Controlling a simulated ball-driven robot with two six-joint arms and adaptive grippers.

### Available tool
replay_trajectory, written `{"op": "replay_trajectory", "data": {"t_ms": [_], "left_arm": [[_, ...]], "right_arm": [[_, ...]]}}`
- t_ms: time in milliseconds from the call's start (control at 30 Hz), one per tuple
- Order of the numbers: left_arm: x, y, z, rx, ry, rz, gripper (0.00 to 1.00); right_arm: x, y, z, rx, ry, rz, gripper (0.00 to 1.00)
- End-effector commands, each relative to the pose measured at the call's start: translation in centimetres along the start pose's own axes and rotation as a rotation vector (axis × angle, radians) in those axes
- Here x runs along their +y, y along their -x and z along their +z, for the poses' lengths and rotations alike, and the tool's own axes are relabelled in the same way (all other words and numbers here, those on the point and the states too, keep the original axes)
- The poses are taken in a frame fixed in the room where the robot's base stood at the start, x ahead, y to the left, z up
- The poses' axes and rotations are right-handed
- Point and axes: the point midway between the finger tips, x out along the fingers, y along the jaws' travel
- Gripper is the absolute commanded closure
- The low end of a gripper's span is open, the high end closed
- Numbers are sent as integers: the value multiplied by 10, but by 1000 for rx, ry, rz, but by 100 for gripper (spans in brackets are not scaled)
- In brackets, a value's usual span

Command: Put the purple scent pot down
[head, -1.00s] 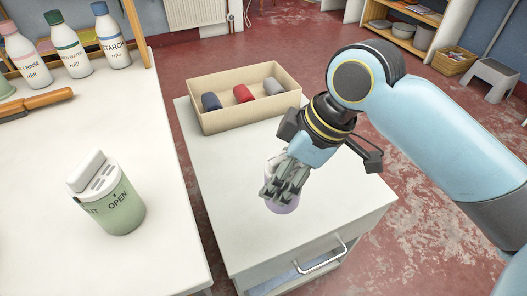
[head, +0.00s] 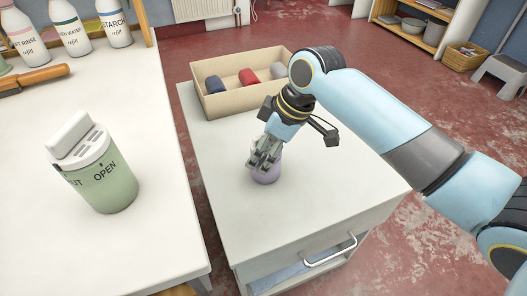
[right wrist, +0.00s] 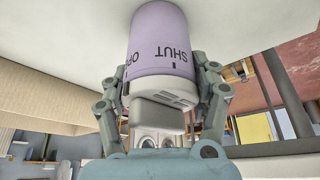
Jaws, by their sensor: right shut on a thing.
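The purple scent pot (head: 268,175) is at the top of the white drawer cabinet (head: 300,215), near its middle. My right gripper (head: 264,158) is shut on the pot from above and hides its upper part in the head view. In the right wrist view the pot (right wrist: 160,40) shows lilac with "SHUT" and part of "OPEN" lettering, a white vented cap, and a finger on each side. Its base is at or very near the white surface; I cannot tell whether it touches. My left gripper is not in view.
A cardboard box (head: 225,103) with blue, red and grey rolls stands behind the pot on the cabinet. A green scent pot (head: 107,190) stands on the white table at left, with several bottles (head: 70,30) behind. The cabinet top's right side is clear.

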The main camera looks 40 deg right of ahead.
Motion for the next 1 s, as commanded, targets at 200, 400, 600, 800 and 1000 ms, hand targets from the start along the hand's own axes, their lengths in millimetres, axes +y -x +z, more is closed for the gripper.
{"op": "replay_trajectory", "data": {"t_ms": [200,400,600,800,1000], "left_arm": [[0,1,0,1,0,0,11],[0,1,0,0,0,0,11],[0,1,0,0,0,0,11],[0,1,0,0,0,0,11],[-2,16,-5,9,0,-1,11]], "right_arm": [[0,1,-1,2,0,1,72],[0,-1,0,1,0,1,24],[0,0,0,1,0,1,14],[0,2,-1,2,0,1,14],[1,35,-2,2,3,5,14]]}}
